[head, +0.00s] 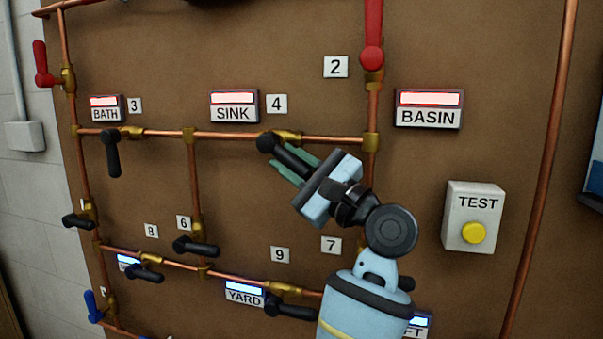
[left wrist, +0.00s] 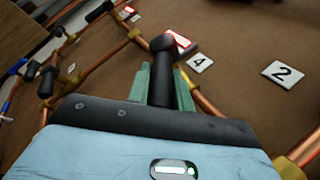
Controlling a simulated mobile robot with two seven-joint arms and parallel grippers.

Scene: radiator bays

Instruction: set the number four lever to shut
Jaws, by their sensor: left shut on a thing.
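The number four lever (head: 285,152) is black, on the horizontal copper pipe beside the tag 4 (head: 277,104) and the lit SINK sign (head: 234,106). Its handle slants down and right from its hub, neither along the pipe nor square across it. My left gripper (head: 296,167) is shut on this handle, its greenish fingers on either side. In the left wrist view the lever (left wrist: 162,75) stands between the fingers (left wrist: 160,90), hub at the far end. The jaws hide the handle's lower end. My right gripper is not in view.
Lever 3 (head: 113,154) hangs down at the left. Other black levers (head: 197,247) sit lower on the pipes. A red lever (head: 372,40) is above right, near tag 2 (head: 335,67). The TEST box (head: 473,215) with a yellow button is at the right.

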